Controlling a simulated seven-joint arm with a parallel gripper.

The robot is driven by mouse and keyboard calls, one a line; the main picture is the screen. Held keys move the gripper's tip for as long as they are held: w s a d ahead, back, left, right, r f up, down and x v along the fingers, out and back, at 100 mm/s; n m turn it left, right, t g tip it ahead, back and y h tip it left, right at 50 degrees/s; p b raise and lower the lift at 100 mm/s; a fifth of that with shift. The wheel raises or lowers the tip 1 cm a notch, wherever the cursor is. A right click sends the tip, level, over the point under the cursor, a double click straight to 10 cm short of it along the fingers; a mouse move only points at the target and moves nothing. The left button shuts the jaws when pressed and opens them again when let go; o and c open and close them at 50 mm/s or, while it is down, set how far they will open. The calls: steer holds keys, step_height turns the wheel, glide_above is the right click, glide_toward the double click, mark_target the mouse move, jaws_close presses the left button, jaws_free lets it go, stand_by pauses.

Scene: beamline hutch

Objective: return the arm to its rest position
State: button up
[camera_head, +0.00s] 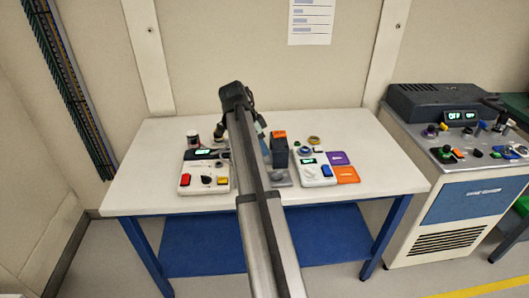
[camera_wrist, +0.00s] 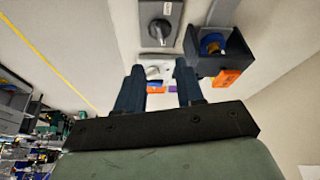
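My arm reaches from the bottom centre of the head view up over the table (camera_head: 351,135), bending at a dark joint above the table. My gripper (camera_wrist: 160,66) shows in the wrist view with its two dark fingers apart and nothing between them. Past the fingertips are a grey box with a dark knob (camera_wrist: 159,30) and a dark box with an orange label (camera_wrist: 206,66). In the head view the arm hides most of the gripper and the middle of the table.
The table bears a white device with red and yellow buttons (camera_head: 204,181), a dark box with orange top (camera_head: 279,150), another white device (camera_head: 316,172), a purple card (camera_head: 338,158) and an orange card (camera_head: 348,175). A cabinet (camera_head: 462,205) stands right. The table's right end is bare.

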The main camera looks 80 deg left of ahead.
steer(key=shift+s+r, duration=0.1)
steer(key=shift+r, duration=0.2)
stand_by(0.4)
